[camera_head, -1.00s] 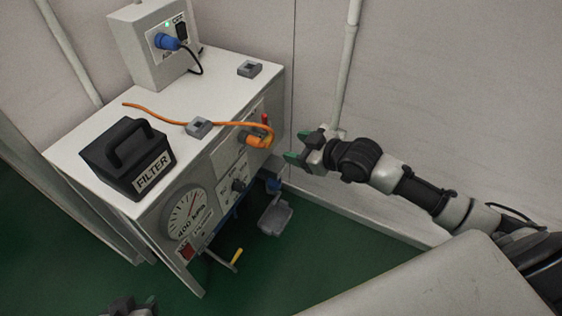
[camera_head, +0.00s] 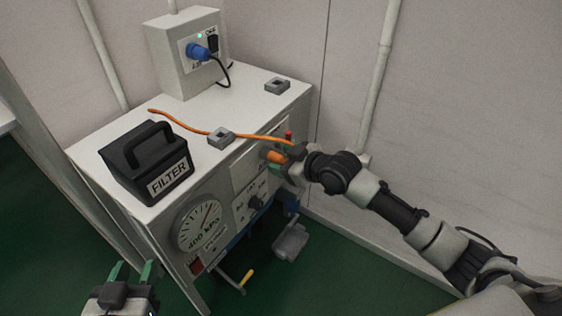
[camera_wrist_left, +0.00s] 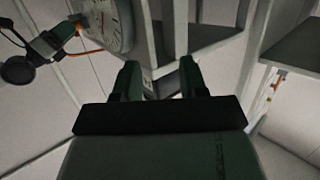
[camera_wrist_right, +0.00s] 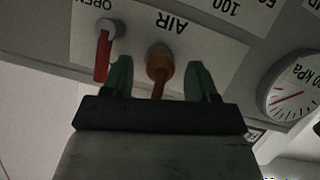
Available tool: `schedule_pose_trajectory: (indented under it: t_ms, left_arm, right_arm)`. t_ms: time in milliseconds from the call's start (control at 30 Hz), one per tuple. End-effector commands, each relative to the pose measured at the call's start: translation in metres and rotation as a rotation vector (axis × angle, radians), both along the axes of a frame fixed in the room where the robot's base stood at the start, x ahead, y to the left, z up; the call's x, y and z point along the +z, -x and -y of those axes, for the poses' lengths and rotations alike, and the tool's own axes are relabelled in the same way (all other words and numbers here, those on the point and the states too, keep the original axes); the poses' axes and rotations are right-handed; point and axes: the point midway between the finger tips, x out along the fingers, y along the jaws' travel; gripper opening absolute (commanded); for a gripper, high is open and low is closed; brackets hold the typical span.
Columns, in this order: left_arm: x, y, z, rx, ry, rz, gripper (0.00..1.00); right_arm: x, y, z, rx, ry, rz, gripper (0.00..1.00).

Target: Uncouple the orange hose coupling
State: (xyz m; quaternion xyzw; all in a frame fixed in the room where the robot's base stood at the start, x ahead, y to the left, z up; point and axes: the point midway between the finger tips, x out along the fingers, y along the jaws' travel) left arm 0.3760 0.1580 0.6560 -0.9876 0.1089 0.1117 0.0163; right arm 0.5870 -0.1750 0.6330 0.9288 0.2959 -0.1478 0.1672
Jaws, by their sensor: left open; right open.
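The orange hose coupling (camera_head: 275,157) sits on the front panel of the white cabinet, partly hidden by my right gripper. In the right wrist view the coupling (camera_wrist_right: 159,66) is on a port under the word AIR. My right gripper (camera_head: 284,160) is open, its green fingers on either side of the coupling in the right wrist view (camera_wrist_right: 161,80), with visible gaps. The orange hose (camera_head: 185,126) runs from there over the cabinet top through a grey clip (camera_head: 221,138). My left gripper (camera_head: 132,271) is open and empty, low in front of the cabinet; its fingers show in the left wrist view (camera_wrist_left: 158,82).
A red lever (camera_wrist_right: 103,55) by the word OPEN is close beside one right finger. A black FILTER box (camera_head: 147,165) and a grey box with a blue plug (camera_head: 198,51) stand on the cabinet (camera_head: 258,89). A pressure gauge (camera_head: 201,224) and yellow-ended handle (camera_head: 246,278) are on the front.

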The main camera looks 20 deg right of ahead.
Motion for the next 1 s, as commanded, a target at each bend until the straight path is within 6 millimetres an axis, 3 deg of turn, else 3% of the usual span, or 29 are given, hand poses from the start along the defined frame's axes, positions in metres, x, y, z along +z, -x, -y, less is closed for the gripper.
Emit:
schedule_pose_trajectory:
  t_ms: [467, 833, 1000]
  left_arm:
    - [0.0094, -0.0034, 0.0028, -0.005, 0.019, 0.075, 0.43]
    - [0.0093, -0.0033, 0.0027, -0.004, 0.018, 0.073, 0.43]
    - [0.0091, -0.0032, 0.0025, -0.004, 0.017, 0.068, 0.43]
  right_arm:
    - [-0.0036, -0.0079, -0.0055, 0.000, 0.000, 0.000, 0.59]
    - [-0.0035, -0.0078, -0.0053, 0.000, 0.000, 0.000, 0.04]
    - [-0.0032, -0.0071, -0.0046, 0.000, 0.000, 0.000, 0.04]
